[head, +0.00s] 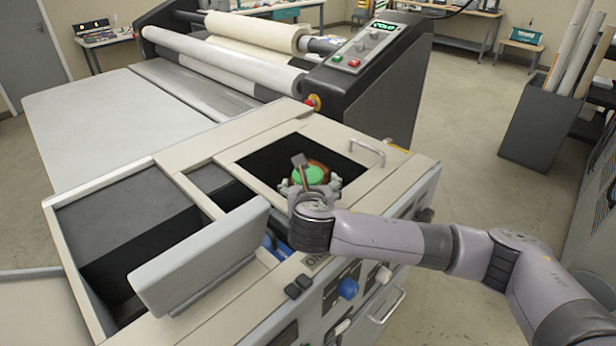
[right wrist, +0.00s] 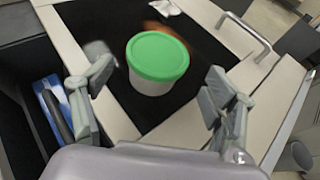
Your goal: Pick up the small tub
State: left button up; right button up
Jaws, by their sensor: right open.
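The small tub (right wrist: 157,62) is white with a green lid and stands upright in a dark square recess. In the head view its green lid (head: 308,175) shows partly behind my right gripper (head: 308,187). In the right wrist view my right gripper (right wrist: 158,84) is open, with one finger on each side of the near part of the tub. The tub lies ahead between the fingers, and I see no contact. My left gripper is in neither view.
A blurred brown-orange thing (right wrist: 192,40) lies beyond the tub. A metal handle (head: 367,151) stands at the recess's right rim. A raised grey panel (head: 199,262) stands left of my right gripper. A blue-and-white item (right wrist: 56,112) lies in the slot left of the recess.

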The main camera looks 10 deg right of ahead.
aim_at(308, 179)
jog(key=shift+w+f+p, duration=0.15)
jog(key=shift+w+p, duration=0.4)
jog(key=shift+w, duration=0.55)
jog(key=shift+w+f, duration=0.2)
jog(key=shift+w, duration=0.15)
jog(key=shift+w+d+f, duration=0.15)
jog(key=shift+c, duration=1.6)
jog(key=c, duration=0.5)
jog(key=shift+c, duration=1.3)
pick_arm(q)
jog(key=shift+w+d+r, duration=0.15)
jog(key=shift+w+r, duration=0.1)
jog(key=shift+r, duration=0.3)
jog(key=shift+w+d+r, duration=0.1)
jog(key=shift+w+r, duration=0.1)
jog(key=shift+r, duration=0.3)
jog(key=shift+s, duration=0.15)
